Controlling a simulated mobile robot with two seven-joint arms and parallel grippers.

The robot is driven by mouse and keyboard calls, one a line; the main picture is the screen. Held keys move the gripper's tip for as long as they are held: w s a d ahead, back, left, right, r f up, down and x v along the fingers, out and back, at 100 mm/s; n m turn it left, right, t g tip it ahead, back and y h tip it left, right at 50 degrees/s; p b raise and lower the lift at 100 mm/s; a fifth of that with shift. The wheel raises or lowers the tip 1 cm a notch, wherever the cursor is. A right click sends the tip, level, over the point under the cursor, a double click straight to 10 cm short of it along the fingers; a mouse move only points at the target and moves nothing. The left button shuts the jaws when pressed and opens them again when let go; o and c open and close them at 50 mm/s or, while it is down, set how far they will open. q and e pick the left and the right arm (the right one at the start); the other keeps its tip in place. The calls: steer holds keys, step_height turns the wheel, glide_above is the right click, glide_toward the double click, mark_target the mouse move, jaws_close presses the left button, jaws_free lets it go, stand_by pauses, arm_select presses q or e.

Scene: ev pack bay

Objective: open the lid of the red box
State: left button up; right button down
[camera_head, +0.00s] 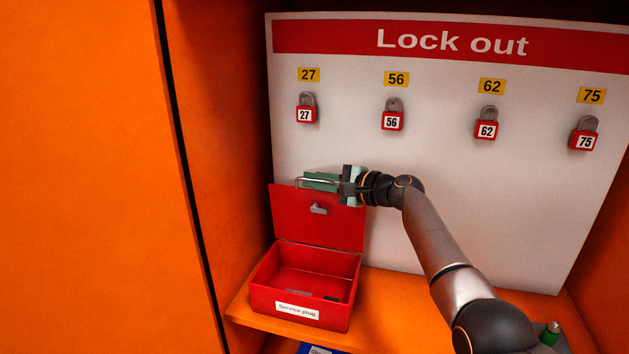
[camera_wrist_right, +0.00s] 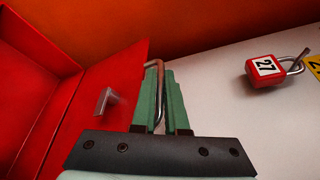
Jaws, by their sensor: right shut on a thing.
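The red box (camera_head: 300,318) stands on the orange shelf with a white "Service plug" label on its front. Its lid (camera_head: 315,220) is raised roughly upright at the back, so the inside shows. A small grey latch (camera_head: 318,208) sits on the lid's inner face. My right gripper (camera_head: 320,181) is at the lid's upper edge, its green fingers shut on the metal wire handle (camera_wrist_right: 153,66) of the lid. The lid also shows at left in the wrist view (camera_wrist_right: 107,75). Small dark flat shapes in the box are hard to make out. My left gripper is out of view.
Behind is a white "Lock out" board (camera_head: 460,215) with several red padlocks, such as padlock 27 (camera_head: 305,115). An orange wall (camera_head: 215,150) is close on the left. A blue item (camera_head: 317,349) shows below the shelf.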

steer(key=c, duration=0.9)
jaws_free()
steer(key=shift+c, duration=0.2)
steer(key=shift+f, duration=0.1)
